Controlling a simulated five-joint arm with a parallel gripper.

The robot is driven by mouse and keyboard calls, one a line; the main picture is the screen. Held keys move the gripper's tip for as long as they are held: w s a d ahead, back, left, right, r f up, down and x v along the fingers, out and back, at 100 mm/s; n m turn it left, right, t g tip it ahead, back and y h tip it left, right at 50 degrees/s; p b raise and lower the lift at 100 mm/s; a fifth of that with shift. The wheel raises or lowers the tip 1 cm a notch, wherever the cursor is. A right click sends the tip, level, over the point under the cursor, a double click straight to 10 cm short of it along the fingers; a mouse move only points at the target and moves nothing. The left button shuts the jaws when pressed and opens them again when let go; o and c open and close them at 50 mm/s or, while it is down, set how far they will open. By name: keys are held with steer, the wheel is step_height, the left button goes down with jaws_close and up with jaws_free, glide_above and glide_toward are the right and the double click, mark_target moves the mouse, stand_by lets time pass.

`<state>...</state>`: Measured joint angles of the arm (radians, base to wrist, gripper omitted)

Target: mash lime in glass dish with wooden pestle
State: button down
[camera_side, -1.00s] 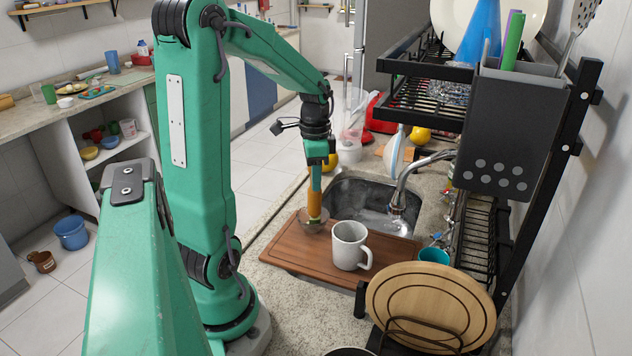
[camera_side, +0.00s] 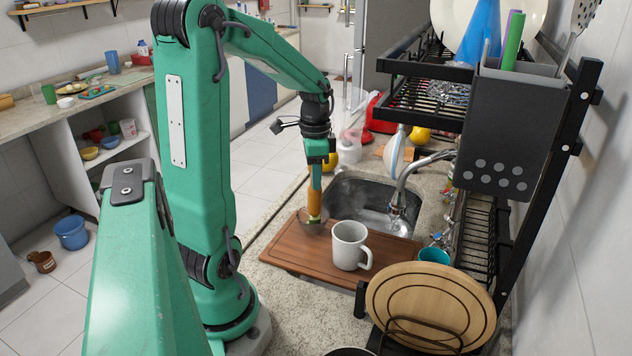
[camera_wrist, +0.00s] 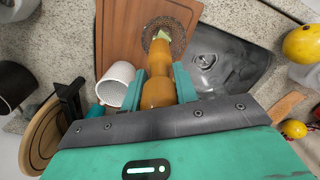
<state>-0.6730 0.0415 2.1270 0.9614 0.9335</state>
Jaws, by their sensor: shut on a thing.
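The wooden pestle (camera_side: 314,203) is upright in my gripper (camera_side: 316,176), which is shut on its upper part. In the wrist view my gripper (camera_wrist: 161,88) has its two green fingers on either side of the pestle (camera_wrist: 158,70). The pestle's lower end is down in the clear glass dish (camera_side: 311,222), which stands on the wooden board; the dish also shows in the wrist view (camera_wrist: 177,30). A bit of green lime (camera_wrist: 162,35) shows at the pestle's tip. Most of the lime is hidden.
A white mug (camera_side: 349,246) stands on the board (camera_side: 285,249) close right of the dish. The sink (camera_side: 368,190) and faucet (camera_side: 397,195) are behind. The black rack (camera_side: 545,195) rises at the right, with a round wooden board (camera_side: 430,305) in front.

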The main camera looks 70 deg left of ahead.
steer(key=shift+f, duration=0.4)
steer(key=shift+r, duration=0.15)
stand_by(0.4)
steer(key=shift+r, duration=0.5)
steer(key=shift+f, duration=0.65)
stand_by(0.6)
steer(key=shift+r, duration=0.15)
steer(key=shift+r, duration=0.5)
steer(key=shift+r, duration=1.4)
